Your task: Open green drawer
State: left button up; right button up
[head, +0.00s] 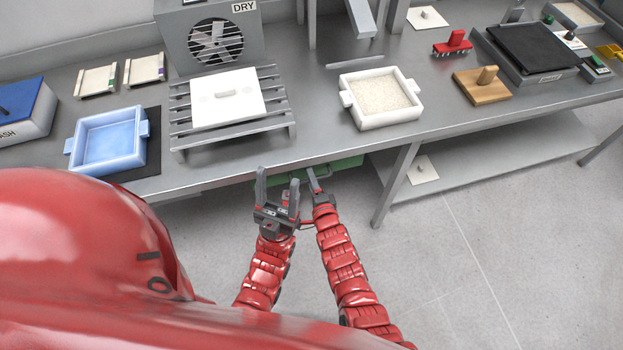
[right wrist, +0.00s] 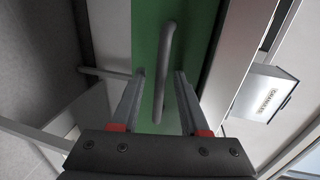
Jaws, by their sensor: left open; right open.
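The green drawer (head: 345,163) sits under the front edge of the workbench, mostly hidden by the tabletop and my grippers. In the right wrist view its green front (right wrist: 147,30) fills the middle, with a grey bar handle (right wrist: 164,62) on it. My right gripper (head: 312,178) is in front of the drawer. In the right wrist view its open fingers (right wrist: 160,80) lie on either side of the handle, apart from each other; contact cannot be told. My left gripper (head: 277,180) is open and empty, just left of the right one, below the bench edge.
The workbench (head: 325,145) holds a blue tray (head: 108,142), a slatted rack (head: 232,127) with a white slab, and a white tray of grains (head: 382,98). A bench leg (head: 395,188) and lower shelf (head: 480,160) stand right of the drawer. The floor in front is clear.

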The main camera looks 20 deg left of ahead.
grip_shut()
dwell(1.3)
